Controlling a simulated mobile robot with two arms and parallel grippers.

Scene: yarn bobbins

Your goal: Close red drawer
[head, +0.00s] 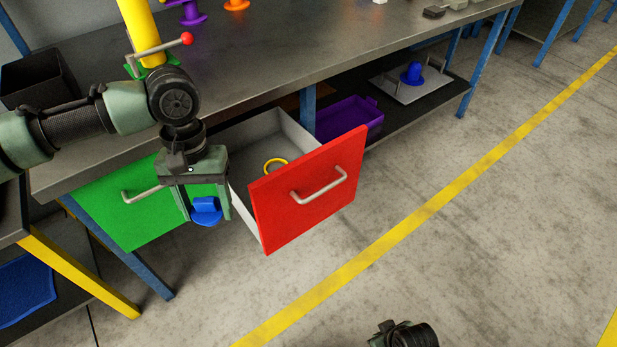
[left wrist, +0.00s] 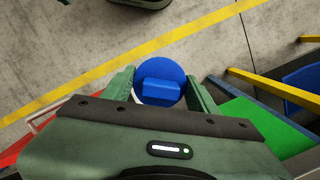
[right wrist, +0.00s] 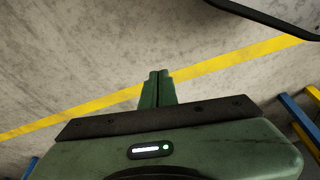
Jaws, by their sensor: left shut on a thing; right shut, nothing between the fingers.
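The red drawer (head: 312,190) is pulled out from under the workbench, with a metal handle (head: 319,186) on its front. A yellow ring (head: 276,165) lies inside it. My left gripper (head: 207,210) is shut on a blue bobbin (head: 206,212), held in front of the green drawer (head: 118,205) and left of the open red one. The bobbin also shows between the fingers in the left wrist view (left wrist: 160,85). My right gripper (right wrist: 158,76) is shut and empty above bare floor in the right wrist view.
The grey workbench top (head: 270,70) carries purple and orange bobbins and a black bin (head: 38,80). A purple crate (head: 349,120) and a plate with a blue bobbin (head: 412,72) are on the lower shelf. The floor right of the red drawer is clear.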

